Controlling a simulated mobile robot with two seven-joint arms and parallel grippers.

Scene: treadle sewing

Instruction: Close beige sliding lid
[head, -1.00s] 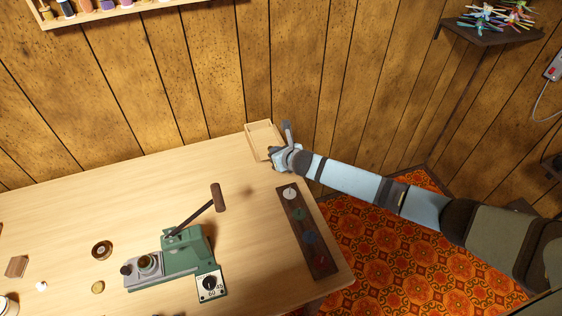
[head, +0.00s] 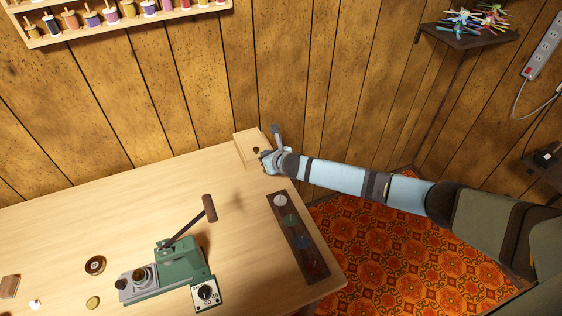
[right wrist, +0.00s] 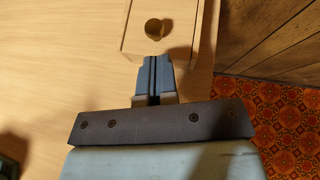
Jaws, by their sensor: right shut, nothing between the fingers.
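A pale wooden box (head: 240,147) stands at the table's back right corner, by the panelled wall. How far the lid covers the box's far end cannot be told. My left gripper is out of view.
A green machine with a lever (head: 182,262) stands at the table's front. A dark strip with coloured discs (head: 297,238) lies near the right edge. A spool rack (head: 130,17) hangs on the wall. The table left of the box is clear.

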